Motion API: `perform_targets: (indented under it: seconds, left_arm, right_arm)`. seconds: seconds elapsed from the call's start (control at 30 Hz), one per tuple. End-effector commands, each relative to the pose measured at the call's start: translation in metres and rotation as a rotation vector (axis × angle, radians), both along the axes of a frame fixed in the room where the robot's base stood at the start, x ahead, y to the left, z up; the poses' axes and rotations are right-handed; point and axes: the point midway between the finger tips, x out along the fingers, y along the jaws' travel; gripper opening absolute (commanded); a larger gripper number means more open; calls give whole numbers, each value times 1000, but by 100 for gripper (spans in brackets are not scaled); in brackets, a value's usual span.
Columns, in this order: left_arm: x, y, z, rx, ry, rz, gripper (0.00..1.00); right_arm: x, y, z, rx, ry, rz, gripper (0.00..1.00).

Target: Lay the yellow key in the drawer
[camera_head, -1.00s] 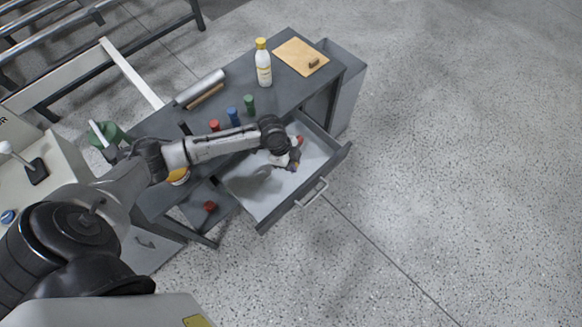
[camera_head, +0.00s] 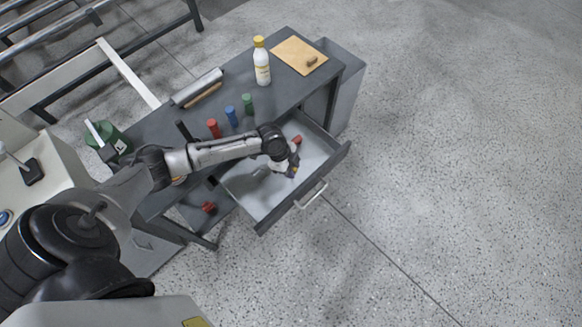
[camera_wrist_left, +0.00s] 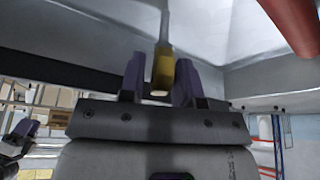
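The yellow key (camera_wrist_left: 161,72) has a yellow grip and a grey shaft in the left wrist view. It sits between the purple fingers of my left gripper (camera_wrist_left: 160,82), which appear closed on its grip. In the head view my left gripper (camera_head: 292,170) reaches over the open drawer (camera_head: 258,205), low over its inside. The key cannot be made out there, and whether it touches the drawer floor is unclear. A dark and purple part at the left edge of the left wrist view looks like my right gripper (camera_wrist_left: 22,132); its fingers are unclear.
On the desk top are a bottle (camera_head: 262,65), a board (camera_head: 298,53), and red (camera_head: 213,128), blue (camera_head: 232,116) and green (camera_head: 248,104) items. Another red thing (camera_head: 208,207) lies below, left of the drawer.

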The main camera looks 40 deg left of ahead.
Motion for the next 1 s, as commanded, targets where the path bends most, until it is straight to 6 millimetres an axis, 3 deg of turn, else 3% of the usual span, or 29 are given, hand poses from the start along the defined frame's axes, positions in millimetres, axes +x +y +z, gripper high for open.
perform_targets:
  seconds: [0.1, 0.57, 0.77, 1.0]
  left_arm:
    - [0, 0, 0, 0, 0, 0, 42]
    - [0, 1, 8, 1, 1, 1, 42]
    - [-2, 7, 24, 1, -1, 0, 42]
    - [-6, 18, 57, 0, -1, 1, 42]
  right_arm:
    - [0, 0, 0, 0, 0, 0, 43]
    - [0, 2, 6, 5, 1, -4, 43]
    - [0, 3, 22, 9, 0, -5, 43]
    - [0, 3, 54, 9, 0, -6, 43]
